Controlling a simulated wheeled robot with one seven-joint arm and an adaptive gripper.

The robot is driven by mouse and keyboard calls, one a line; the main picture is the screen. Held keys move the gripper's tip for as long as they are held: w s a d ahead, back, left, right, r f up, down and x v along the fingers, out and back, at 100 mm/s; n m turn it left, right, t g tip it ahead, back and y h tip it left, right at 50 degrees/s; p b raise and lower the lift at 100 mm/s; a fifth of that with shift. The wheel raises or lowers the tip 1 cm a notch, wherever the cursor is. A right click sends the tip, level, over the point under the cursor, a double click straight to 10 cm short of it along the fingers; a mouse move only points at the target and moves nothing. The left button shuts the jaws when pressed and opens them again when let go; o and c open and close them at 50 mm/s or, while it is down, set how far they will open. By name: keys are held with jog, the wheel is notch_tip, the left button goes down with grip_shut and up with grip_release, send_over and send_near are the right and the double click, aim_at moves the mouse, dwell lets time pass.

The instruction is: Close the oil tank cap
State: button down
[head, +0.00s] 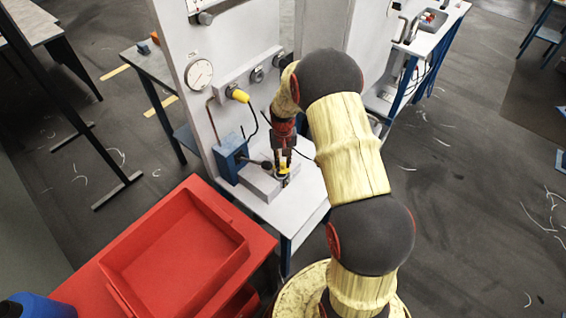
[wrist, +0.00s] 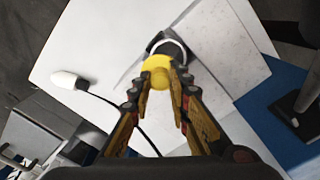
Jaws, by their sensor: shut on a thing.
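A yellow cap (wrist: 156,69) sits between the fingertips of my gripper (wrist: 163,82) in the wrist view. My gripper is shut on it. In the head view the yellow piece (head: 282,171) shows small at the tips of my gripper (head: 284,175), low over the white machine table. A dark round fitting with a pale ring (wrist: 168,45) shows just beyond the cap in the wrist view. The cap overlaps it there, and I cannot tell whether the two touch. I cannot make out the tank opening clearly, as the cap and fingers cover part of that area.
A blue box-shaped unit (head: 231,160) and a grey block (head: 259,184) stand on the white table (head: 305,203) beside my gripper. A white panel with a gauge (head: 199,74) and a yellow knob (head: 239,95) rises behind. A red tray (head: 175,250) lies at the lower left.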

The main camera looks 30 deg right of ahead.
aim_at(280, 173)
dwell(0.5)
jog(key=shift+s+a+r+m+p, duration=0.1)
jog(key=shift+s+a+m+p, duration=0.15)
jog(key=shift+m+p, duration=0.5)
jog(key=shift+s+a+m+p, duration=0.2)
jog(key=shift+m+p, duration=0.4)
jog(key=shift+m, duration=0.25)
jog(key=shift+s+a+m+p, duration=0.2)
jog(key=shift+m+p, duration=0.25)
jog(key=shift+m, duration=0.4)
jog(key=shift+s+a+m+p, duration=0.1)
jog(key=shift+a+m+p, duration=0.25)
jog(key=shift+m, duration=0.5)
jog(key=c, duration=1.7)
grip_release()
jog(key=shift+o, duration=0.2)
notch_tip(280, 173, up, 12)
